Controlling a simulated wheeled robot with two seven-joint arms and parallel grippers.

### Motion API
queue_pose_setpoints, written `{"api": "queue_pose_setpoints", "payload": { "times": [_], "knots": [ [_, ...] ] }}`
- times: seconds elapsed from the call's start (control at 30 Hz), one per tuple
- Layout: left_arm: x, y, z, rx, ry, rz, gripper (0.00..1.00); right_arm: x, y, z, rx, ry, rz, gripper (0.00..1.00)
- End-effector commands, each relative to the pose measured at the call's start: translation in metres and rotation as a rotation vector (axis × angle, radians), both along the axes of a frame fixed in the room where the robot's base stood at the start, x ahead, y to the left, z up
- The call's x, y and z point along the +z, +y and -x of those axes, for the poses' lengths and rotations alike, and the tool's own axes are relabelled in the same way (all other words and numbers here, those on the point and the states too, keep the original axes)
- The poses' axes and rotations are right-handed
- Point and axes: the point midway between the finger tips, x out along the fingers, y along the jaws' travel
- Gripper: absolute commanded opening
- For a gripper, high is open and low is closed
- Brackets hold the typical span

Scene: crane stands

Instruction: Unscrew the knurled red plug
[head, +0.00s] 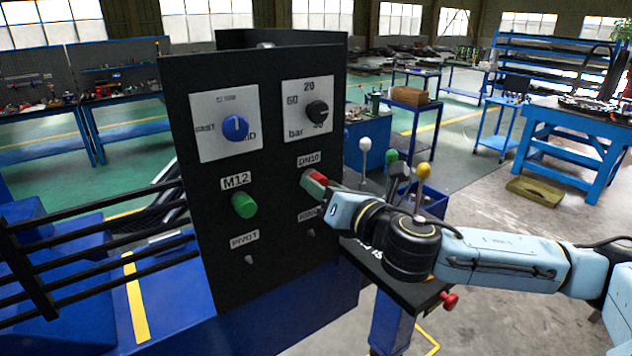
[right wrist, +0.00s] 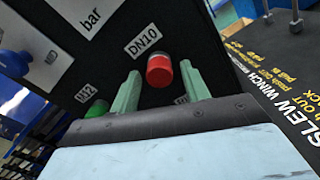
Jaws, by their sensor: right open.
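The knurled red plug (head: 314,180) sticks out of the black panel (head: 190,130) below the DN10 label. In the right wrist view the red plug (right wrist: 160,71) lies between the two fingers of my right gripper (right wrist: 160,88), with a gap on each side. The right gripper (head: 322,187) is open and reaches the plug from the right in the head view. Its fingertips are partly hidden there by the gripper body. My left gripper is not in view.
A green plug (head: 243,205) sits left under the M12 label. A blue knob (head: 236,128) and a black knob (head: 317,112) are above. Levers with white (head: 365,144), green and yellow (head: 423,170) balls stand right of the panel, close behind my right arm.

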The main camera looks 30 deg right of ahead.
Motion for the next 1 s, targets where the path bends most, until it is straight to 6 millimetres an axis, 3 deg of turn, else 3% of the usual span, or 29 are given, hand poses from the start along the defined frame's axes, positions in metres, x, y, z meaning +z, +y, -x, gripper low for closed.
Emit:
{"api": "queue_pose_setpoints", "payload": {
  "times": [0.23, 0.4, 0.63, 0.8, 1.0],
  "knots": [
    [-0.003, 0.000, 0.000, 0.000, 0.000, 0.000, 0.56, -0.001, 0.000, 0.000, 0.000, 0.004, -0.069, 0.46],
    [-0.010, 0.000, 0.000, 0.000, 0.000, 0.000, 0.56, -0.002, 0.001, 0.000, -0.001, 0.026, -0.327, 0.46],
    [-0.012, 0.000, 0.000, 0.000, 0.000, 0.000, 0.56, 0.000, 0.001, 0.000, -0.001, 0.040, -0.520, 0.46],
    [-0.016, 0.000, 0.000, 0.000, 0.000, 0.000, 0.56, 0.000, 0.001, 0.000, -0.001, 0.063, -0.789, 0.46],
    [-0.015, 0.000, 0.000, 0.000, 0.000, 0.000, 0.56, 0.001, 0.001, 0.000, 0.000, 0.077, -0.971, 0.46]
  ]
}}
